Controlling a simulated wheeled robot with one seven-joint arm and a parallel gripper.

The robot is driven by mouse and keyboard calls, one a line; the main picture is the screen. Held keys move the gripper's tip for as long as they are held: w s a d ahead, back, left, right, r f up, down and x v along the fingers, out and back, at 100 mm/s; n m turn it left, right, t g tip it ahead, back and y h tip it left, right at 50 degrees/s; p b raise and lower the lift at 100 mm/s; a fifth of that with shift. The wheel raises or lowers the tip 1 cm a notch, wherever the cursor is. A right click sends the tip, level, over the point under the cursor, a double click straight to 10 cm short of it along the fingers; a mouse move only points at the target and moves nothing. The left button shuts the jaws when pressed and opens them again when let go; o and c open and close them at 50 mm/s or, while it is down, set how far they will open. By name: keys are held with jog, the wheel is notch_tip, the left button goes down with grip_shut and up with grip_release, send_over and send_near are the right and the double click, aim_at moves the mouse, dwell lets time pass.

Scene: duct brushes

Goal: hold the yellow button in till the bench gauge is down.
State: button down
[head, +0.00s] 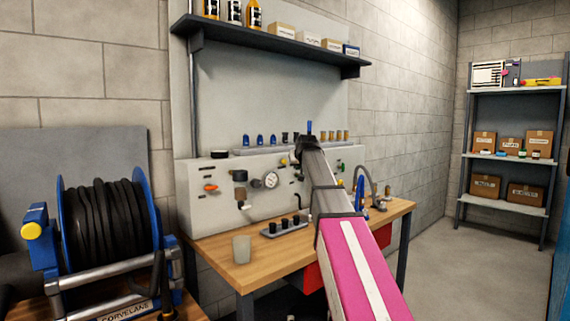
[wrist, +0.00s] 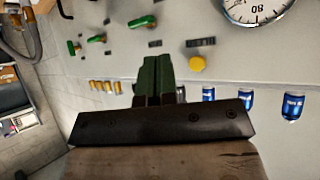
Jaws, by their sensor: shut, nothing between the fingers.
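The yellow button (wrist: 197,63) is a small round cap on the pale panel in the wrist view, just right of my fingertips and uncovered. My gripper (wrist: 160,62) is shut and empty, its green fingers together. They look beside the button, not on it; I cannot tell how far they are from the panel. The white-faced gauge (wrist: 258,8) is cut off by the top edge of the wrist view. The gauge also shows in the head view (head: 271,180) on the bench panel, too small to read. My arm hides the fingertips and the button in the head view.
Blue fittings (wrist: 245,98) stand close to my gripper. On the wooden bench (head: 228,272) are a cup (head: 241,249) and a small rack (head: 284,229). A hose reel (head: 110,225) stands left.

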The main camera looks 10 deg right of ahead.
jog(key=shift+w+a, duration=0.5)
jog(key=shift+w, duration=0.25)
jog(key=shift+w+a, duration=0.5)
jog(key=shift+w, duration=0.25)
jog(key=shift+w+a, duration=0.5)
jog(key=shift+w, duration=0.25)
jog(key=shift+w+a, duration=0.1)
jog(key=shift+w+a, duration=0.15)
jog(key=shift+w, duration=0.1)
dwell(0.3)
jog(key=shift+w+a, duration=0.3)
jog(key=shift+w, duration=0.15)
dwell(0.9)
dwell(1.8)
jog(key=shift+s+d, duration=0.5)
jog(key=shift+s, duration=0.3)
jog(key=shift+s+d, duration=0.1)
jog(key=shift+s+d, duration=0.65)
jog(key=shift+s, duration=0.35)
jog(key=shift+s+d, duration=0.65)
jog(key=shift+s, duration=0.35)
